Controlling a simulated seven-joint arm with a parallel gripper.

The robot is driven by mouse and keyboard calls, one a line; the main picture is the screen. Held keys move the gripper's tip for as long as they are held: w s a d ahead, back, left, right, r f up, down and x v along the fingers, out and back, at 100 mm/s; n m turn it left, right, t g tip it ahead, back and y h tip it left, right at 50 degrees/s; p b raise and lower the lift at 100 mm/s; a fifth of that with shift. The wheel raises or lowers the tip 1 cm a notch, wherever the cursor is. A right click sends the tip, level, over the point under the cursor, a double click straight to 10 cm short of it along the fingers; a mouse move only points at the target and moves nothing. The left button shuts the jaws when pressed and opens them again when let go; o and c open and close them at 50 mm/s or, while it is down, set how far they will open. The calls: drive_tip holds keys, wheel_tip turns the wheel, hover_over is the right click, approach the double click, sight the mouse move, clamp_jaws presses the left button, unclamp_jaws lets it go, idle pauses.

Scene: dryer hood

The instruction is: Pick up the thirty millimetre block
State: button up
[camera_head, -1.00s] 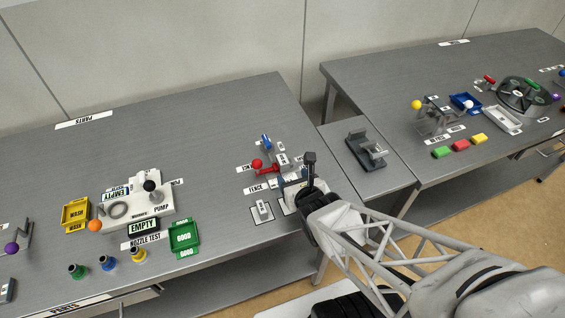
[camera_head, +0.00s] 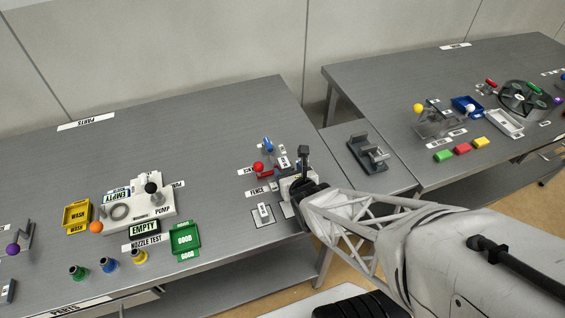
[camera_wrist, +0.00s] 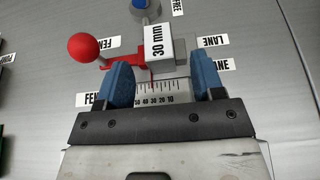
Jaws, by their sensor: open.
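A grey block with a white "30 mm" label (camera_wrist: 158,41) lies just beyond my fingertips in the wrist view. In the head view the label (camera_head: 284,162) shows small, beside the red-knobbed fixture. My gripper (camera_wrist: 164,72) is open, with one blue finger on each side and nothing held between them. The block sits ahead of the gap between the fingers, roughly centred; I cannot tell whether they touch it. A printed ruler scale (camera_wrist: 163,92) shows between the fingers. In the head view my gripper (camera_head: 298,182) is over the table's right end and its fingers are mostly hidden.
A red ball-knobbed lever (camera_wrist: 85,48) stands left of the block, and a blue knob (camera_wrist: 146,8) is beyond it. A small grey piece (camera_head: 264,210) rests on a white pad near the front edge. A dark grey fixture (camera_head: 368,153) stands on the side table to the right.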

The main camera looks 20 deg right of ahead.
drive_tip(key=shift+w+f, duration=0.3)
drive_tip(key=shift+w, duration=0.25)
drive_tip(key=shift+c, duration=0.2)
drive_tip(key=c, duration=1.1)
drive_tip(key=shift+r, duration=0.1)
wheel_tip(320, 180, up, 10)
idle(0.5)
